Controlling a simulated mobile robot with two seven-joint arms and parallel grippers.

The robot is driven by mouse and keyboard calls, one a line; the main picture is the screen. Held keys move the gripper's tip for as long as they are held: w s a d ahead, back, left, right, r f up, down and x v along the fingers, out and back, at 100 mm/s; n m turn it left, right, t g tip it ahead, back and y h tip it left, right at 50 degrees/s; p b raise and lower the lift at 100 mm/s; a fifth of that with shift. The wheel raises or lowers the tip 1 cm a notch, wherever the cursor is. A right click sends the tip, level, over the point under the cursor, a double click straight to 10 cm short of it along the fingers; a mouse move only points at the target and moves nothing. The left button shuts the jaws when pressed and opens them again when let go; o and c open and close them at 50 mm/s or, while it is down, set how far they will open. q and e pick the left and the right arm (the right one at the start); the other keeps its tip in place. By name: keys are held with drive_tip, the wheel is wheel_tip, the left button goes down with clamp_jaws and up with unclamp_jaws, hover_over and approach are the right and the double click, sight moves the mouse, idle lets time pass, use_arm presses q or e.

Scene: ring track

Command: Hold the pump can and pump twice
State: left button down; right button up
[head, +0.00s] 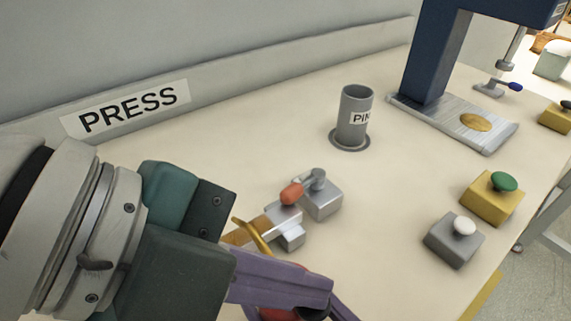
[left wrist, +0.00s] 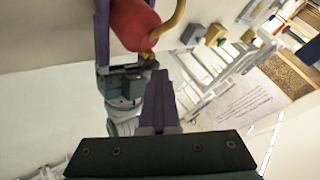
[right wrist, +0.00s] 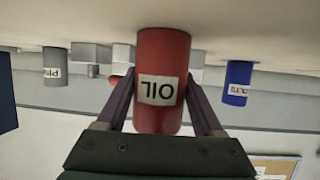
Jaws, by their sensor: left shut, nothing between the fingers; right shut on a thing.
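The pump can (right wrist: 162,85) is a red cylinder with an OIL label. In the right wrist view it stands between the purple fingers of my right gripper (right wrist: 164,105), which is shut on it. In the left wrist view the red can (left wrist: 134,22) shows at the top with a curved brass spout (left wrist: 172,25). My left gripper (left wrist: 158,78) is shut and empty, its fingertips just below the can in that picture. In the head view my left gripper (head: 328,290) covers most of the can; only a red piece and the spout (head: 252,237) show. Contact between left fingers and can is unclear.
A clamp with an orange knob (head: 291,194) sits close beyond the spout. A grey PIN cup (head: 353,118), a blue press (head: 432,60), a yellow box with a green button (head: 491,200) and a grey box with a white button (head: 454,241) stand on the bench.

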idle(0.4)
use_arm(q)
drive_tip(key=shift+r, duration=3.35)
use_arm(e)
drive_tip(key=o, duration=1.6)
drive_tip(key=shift+c, duration=0.2)
